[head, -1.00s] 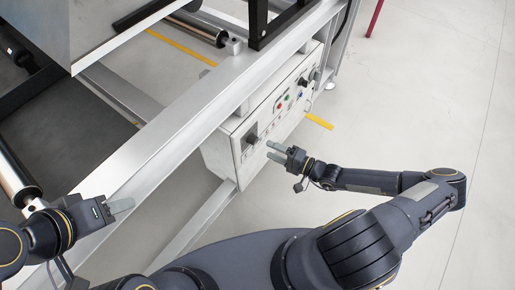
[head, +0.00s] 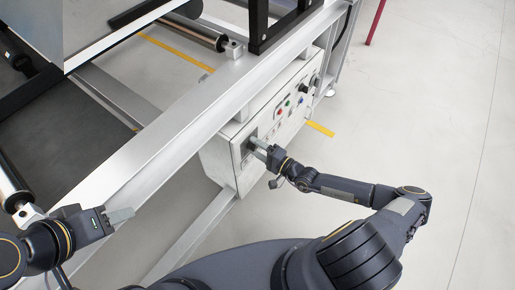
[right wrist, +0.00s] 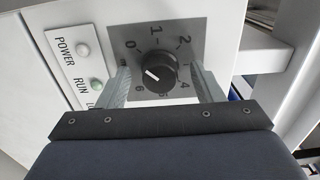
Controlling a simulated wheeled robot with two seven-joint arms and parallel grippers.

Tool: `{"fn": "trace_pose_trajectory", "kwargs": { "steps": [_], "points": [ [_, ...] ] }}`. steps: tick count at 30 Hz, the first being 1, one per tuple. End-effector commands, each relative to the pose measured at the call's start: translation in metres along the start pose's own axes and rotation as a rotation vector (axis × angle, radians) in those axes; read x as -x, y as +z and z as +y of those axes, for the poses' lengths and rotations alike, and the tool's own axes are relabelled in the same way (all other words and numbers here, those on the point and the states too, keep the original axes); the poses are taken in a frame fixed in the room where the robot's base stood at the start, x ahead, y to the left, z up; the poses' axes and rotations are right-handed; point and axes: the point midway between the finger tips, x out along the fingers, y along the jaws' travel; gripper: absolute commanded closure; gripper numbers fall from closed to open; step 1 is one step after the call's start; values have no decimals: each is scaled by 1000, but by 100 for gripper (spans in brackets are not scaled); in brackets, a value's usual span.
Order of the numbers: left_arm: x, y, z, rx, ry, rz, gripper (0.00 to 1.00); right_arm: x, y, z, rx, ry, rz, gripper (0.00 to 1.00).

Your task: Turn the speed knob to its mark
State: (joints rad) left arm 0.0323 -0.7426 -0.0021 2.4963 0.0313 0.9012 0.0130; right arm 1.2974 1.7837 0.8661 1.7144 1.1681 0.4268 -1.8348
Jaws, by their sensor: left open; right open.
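The speed knob (right wrist: 154,72) is a round black knob on a dark grey dial plate (right wrist: 172,28) with numbers around it. Its white pointer line lies to the lower left of the knob's middle, slanting; I cannot make out a separate target mark. My right gripper (right wrist: 159,80) is open, with one finger on each side of the knob; contact is not clear. In the head view my right gripper (head: 256,148) is at the near end of the control box (head: 232,138), its fingers partly covering the knob. My left gripper (head: 122,215) is open and empty by the metal frame at lower left.
POWER and RUN lamps (right wrist: 90,65) sit left of the dial. Several coloured buttons (head: 287,106) and black knobs (head: 303,88) are farther along the box. A long metal rail (head: 190,110) runs above the box.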

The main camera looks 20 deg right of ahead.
Motion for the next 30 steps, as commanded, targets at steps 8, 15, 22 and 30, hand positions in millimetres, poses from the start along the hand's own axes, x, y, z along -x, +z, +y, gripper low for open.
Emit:
{"fn": "trace_pose_trajectory", "kwargs": {
  "steps": [8,15,22,30],
  "points": [
    [0,0,0,0,0,0,55,0,0,0,0,0,0,61],
    [0,0,0,0,0,0,55,0,0,0,0,0,-1,84],
    [5,-3,2,0,0,0,55,0,0,-1,-35,2,-1,84],
    [22,-11,10,0,0,0,55,0,1,-4,-193,3,-2,84]
  ]
}}
